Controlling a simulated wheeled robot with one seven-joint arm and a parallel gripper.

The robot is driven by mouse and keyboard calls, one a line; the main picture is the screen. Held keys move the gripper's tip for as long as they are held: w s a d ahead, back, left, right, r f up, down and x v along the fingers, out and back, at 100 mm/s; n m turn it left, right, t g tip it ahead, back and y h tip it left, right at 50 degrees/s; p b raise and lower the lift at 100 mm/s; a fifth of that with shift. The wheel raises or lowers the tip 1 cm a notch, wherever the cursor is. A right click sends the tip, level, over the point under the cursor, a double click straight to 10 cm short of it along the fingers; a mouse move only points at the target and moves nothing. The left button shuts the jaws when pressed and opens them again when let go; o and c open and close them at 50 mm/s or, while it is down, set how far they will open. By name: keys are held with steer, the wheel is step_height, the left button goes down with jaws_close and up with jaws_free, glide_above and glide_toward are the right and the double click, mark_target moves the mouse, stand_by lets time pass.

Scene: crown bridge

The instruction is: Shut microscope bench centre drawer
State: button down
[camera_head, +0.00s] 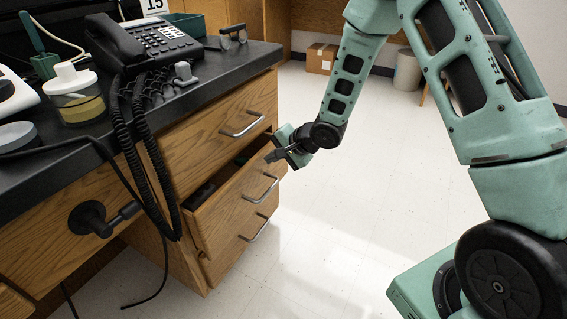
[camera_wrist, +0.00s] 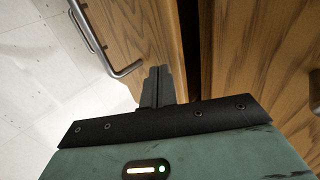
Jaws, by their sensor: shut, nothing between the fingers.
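The centre drawer (camera_head: 236,203) is the middle wooden front in the bench, below a closed top drawer (camera_head: 222,135). It stands partly open, with a dark gap above its front and dark contents inside. My gripper (camera_head: 276,155) is at the upper far part of the open drawer, near its front's top edge. In the wrist view my shut fingers (camera_wrist: 157,84) lie over a wooden front (camera_wrist: 148,35), beside a dark gap. A metal handle (camera_wrist: 118,68) is close to the left of the fingers. I cannot tell whether the fingers touch the wood.
The black bench top (camera_head: 215,68) carries a telephone (camera_head: 150,40), a jar (camera_head: 76,95) and glasses (camera_head: 233,37). Coiled black cords (camera_head: 150,165) hang down the bench front beside the drawers. The pale floor (camera_head: 340,225) to the right is clear. A cardboard box (camera_head: 321,58) is at the back.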

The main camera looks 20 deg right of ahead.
mark_target(259, 152)
steer(key=shift+w+a, duration=0.15)
steer(key=shift+w, duration=0.05)
steer(key=w+p, duration=0.1)
steer(key=w+a, duration=0.1)
steer(key=w+a+p, duration=0.1)
steer(key=shift+r+p, duration=0.25)
steer(key=shift+p, duration=0.1)
steer(key=shift+w+a+f, duration=0.15)
steer(key=shift+f, duration=0.05)
